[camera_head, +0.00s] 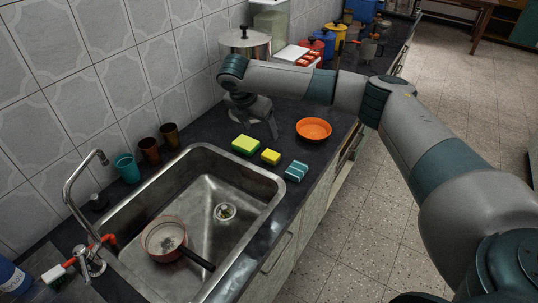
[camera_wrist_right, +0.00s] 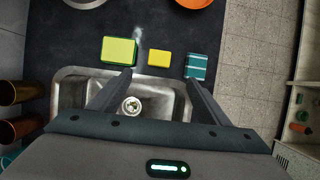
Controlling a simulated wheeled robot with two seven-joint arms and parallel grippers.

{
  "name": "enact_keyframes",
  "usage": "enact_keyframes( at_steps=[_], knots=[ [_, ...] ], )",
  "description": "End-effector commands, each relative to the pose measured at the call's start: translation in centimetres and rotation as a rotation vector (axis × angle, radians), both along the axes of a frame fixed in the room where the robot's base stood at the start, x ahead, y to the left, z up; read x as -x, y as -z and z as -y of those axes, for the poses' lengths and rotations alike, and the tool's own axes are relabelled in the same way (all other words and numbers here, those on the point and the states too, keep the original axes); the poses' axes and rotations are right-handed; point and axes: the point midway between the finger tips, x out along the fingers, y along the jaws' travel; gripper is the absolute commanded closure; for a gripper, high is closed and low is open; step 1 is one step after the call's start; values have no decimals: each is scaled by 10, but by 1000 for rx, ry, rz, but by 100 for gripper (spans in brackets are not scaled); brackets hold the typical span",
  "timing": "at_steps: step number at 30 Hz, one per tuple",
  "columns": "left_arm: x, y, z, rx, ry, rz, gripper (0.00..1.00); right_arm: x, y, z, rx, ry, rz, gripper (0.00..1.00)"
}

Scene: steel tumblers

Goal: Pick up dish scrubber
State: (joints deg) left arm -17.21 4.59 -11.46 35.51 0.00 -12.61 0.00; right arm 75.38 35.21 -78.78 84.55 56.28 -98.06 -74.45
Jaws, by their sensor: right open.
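Three sponge-like blocks lie on the dark counter behind the sink: a green and yellow one (camera_head: 245,145), a small yellow one (camera_head: 271,157) and a teal one with pale stripes (camera_head: 296,171). Which of them is the dish scrubber I cannot tell. In the right wrist view they form a row: green-yellow (camera_wrist_right: 119,50), yellow (camera_wrist_right: 159,57), teal (camera_wrist_right: 197,66). My right gripper (camera_head: 257,124) is open and empty, pointing down over the counter near the green-yellow block. In the wrist view its fingertips (camera_wrist_right: 158,80) appear below the row, with the yellow block centred between them. My left gripper is out of view.
The steel sink (camera_head: 190,195) holds a pan (camera_head: 163,238) with a dark handle. An orange bowl (camera_head: 313,129) sits right of the gripper. A large pot (camera_head: 245,43) stands behind my arm. Cups (camera_head: 149,150) line the wall. A red-handled brush (camera_head: 58,271) lies by the tap (camera_head: 75,195).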

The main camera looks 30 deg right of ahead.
Motion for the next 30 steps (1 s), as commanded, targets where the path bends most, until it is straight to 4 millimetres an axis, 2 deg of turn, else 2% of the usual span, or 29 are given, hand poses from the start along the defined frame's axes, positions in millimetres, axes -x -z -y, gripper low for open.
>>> enact_keyframes(
  at_steps=[7,11,30],
  knots=[
    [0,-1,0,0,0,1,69,0,2,1,0,2,0,30],
    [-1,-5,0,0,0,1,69,-2,11,5,-1,3,0,30],
    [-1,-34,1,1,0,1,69,-22,104,38,-1,3,0,30]
  ],
)
